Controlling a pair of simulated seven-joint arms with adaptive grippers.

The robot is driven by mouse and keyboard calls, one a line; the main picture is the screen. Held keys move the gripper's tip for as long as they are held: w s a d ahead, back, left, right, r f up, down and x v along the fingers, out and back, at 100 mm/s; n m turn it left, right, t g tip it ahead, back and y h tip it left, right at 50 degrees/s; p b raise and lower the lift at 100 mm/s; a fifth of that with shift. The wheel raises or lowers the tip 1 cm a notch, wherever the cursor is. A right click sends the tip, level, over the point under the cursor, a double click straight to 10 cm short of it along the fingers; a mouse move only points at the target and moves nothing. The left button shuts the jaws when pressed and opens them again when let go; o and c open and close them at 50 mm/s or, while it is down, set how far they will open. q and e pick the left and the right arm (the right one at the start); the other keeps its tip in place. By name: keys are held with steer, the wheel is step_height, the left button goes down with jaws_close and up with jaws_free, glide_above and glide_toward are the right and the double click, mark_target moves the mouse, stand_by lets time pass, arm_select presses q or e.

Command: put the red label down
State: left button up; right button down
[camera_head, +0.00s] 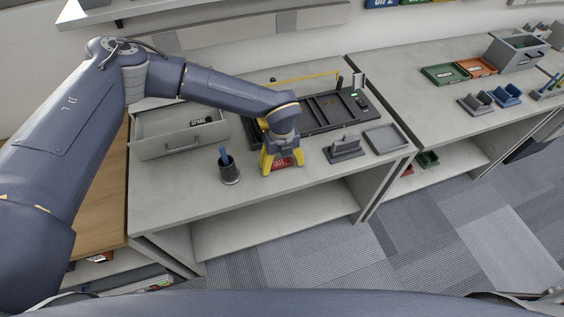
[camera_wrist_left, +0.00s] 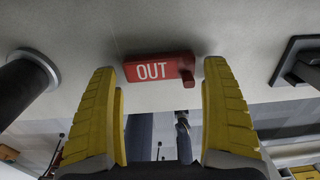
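The red label (camera_head: 281,163) reads "OUT" and lies on the grey bench top near its front edge. In the left wrist view the label (camera_wrist_left: 150,69) sits just past my fingertips, with a small knob-like red part at its right end. My left gripper (camera_head: 282,168) is right over the label, its yellow fingers apart on either side. The left wrist view shows a narrow gap between each fingertip (camera_wrist_left: 160,72) and the label, so it looks unheld. My right gripper is in neither view.
A dark cup (camera_head: 230,174) with a blue item stands left of the gripper. A grey holder (camera_head: 345,152) and shallow tray (camera_head: 386,138) stand to the right. A black tray (camera_head: 335,122) and a grey drawer box (camera_head: 160,148) are behind. The front left bench top is clear.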

mark_target(282, 165)
arm_select(q)
steer(key=shift+o, duration=0.4)
steer(key=shift+r, duration=0.1)
steer(key=shift+r, duration=0.25)
step_height(282, 165, up, 12)
steer(key=shift+f, duration=0.2)
stand_by(0.4)
